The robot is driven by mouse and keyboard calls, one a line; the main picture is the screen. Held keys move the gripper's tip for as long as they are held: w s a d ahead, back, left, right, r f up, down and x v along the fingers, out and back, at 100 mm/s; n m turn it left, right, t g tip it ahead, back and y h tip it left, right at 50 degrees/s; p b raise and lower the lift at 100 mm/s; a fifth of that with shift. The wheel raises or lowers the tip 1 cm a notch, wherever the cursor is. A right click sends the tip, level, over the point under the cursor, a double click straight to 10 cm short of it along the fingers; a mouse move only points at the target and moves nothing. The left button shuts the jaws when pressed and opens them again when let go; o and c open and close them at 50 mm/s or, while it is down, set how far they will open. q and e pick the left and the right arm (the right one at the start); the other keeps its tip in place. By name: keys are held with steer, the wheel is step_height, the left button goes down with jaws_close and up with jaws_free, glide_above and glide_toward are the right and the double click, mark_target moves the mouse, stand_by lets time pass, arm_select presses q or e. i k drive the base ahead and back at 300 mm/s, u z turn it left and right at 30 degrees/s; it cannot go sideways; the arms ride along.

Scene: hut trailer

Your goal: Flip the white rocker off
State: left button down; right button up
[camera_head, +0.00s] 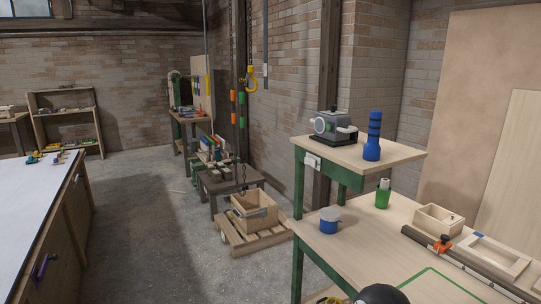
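A small white fitting (312,162) sits on the green front edge of the raised wooden bench (345,150), right of the middle. It looks like the white rocker, but it is too small to tell which way it is tipped. Neither of my grippers shows in the head view. A dark rounded shape (383,294) is cut off at the bottom edge; I cannot tell what it is.
A grey machine (335,124) and a blue flashlight (372,136) stand on the raised bench. The lower bench holds a blue-white tub (330,220), a green cup (383,198) and a wooden box (438,219).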

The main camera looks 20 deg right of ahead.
mark_target(312, 162)
steer(key=z, duration=0.45)
steer(key=i, duration=1.35)
steer(key=z, duration=0.85)
steer(key=k, duration=0.85)
steer(key=z, duration=0.2)
steer(key=i, duration=0.9)
steer(key=u, duration=0.1)
